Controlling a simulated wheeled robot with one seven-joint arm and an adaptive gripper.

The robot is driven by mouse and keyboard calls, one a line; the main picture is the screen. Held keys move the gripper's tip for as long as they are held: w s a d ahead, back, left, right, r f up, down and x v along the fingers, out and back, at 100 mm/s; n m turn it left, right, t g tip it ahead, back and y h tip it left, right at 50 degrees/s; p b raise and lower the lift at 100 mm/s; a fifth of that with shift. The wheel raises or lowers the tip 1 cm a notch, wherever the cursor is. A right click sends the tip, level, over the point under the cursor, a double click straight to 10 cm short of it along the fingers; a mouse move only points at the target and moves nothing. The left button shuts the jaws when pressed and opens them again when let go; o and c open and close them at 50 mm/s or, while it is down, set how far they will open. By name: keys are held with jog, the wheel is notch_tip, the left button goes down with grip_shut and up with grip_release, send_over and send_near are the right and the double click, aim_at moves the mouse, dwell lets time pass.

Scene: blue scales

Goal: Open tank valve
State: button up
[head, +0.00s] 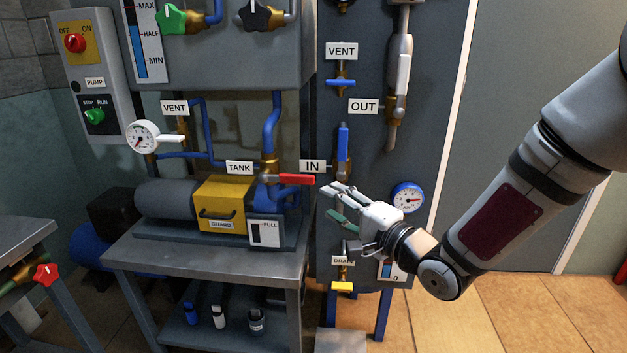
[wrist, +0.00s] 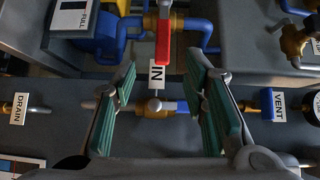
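The tank valve's red lever (head: 287,179) lies level, pointing right from a brass body (head: 268,167) beside the TANK label (head: 239,168). In the wrist view the red lever (wrist: 163,42) shows at the top middle, beyond the fingertips and between their lines. My gripper (head: 332,200) is open and empty, to the right of the lever's free end and slightly lower in the head view. Its green-padded fingers (wrist: 162,72) stand wide apart in the wrist view. I see no contact with the lever.
The IN label (head: 312,167) and the IN valve's blue upright lever (head: 343,139) are close above my gripper. A pressure gauge (head: 408,197) and yellow DRAIN lever (head: 342,287) are nearby. The yellow pump guard (head: 222,203) stands left on a grey bench (head: 200,262).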

aim_at(299, 180)
jog(key=b+x, duration=0.2)
jog(key=x, duration=1.2)
jog(key=shift+w+d+r+b, duration=0.1)
jog(key=shift+w+d+b, duration=0.05)
jog(key=shift+b, duration=0.15)
grip_shut()
